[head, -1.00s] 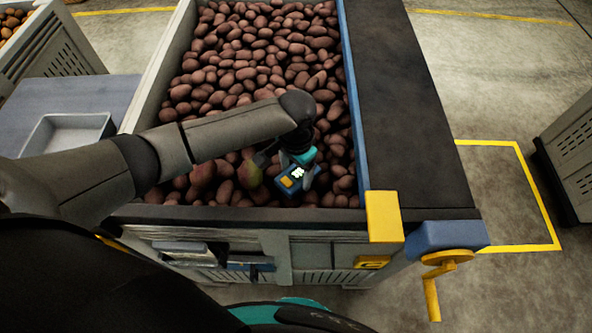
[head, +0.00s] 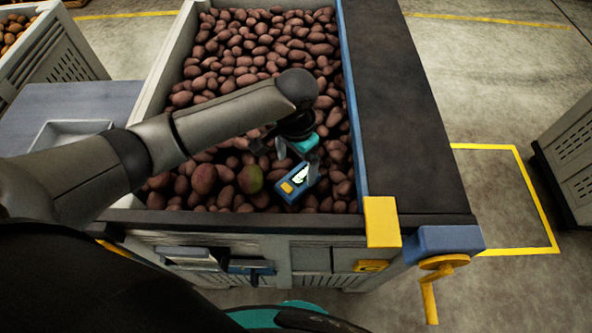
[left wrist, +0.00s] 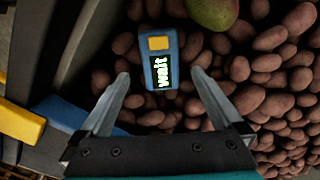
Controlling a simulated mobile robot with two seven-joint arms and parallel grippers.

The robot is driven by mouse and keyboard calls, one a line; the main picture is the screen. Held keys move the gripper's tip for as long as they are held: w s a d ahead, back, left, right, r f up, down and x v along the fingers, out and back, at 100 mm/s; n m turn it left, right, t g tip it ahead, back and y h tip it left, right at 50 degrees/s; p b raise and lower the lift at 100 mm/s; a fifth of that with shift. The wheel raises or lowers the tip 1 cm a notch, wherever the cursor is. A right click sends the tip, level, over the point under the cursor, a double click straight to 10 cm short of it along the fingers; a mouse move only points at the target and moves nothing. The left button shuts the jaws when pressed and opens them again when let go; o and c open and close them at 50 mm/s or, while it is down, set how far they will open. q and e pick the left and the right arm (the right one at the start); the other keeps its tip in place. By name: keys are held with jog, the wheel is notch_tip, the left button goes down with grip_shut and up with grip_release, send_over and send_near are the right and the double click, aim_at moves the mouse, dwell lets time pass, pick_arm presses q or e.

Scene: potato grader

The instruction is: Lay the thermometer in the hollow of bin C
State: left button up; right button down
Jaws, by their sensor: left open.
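The thermometer (head: 290,191) is a small blue device with a yellow button and a lit display. It lies on the potatoes near the front right of the large bin (head: 164,70), whose front bears a yellow letter plate (head: 370,266), seemingly a C. In the left wrist view the thermometer (left wrist: 160,58) shows "wait" on its display. My left gripper (head: 301,163) is open just above it, with one finger to each side and a visible gap to both. Any hollow under the thermometer is hidden. My right gripper is not in view.
A green-red potato or fruit (head: 250,179) lies left of the thermometer. A blue rail and dark belt (head: 395,100) run along the bin's right side, with a yellow block (head: 382,221) and crank (head: 428,290) in front. A pale tray (head: 68,131) stands at left.

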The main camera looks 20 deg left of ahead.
aim_at(296, 182)
pick_arm(q)
notch_tip(296, 182, up, 6)
jog(key=shift+f+p, duration=0.1)
jog(key=shift+p, duration=0.3)
dwell(0.3)
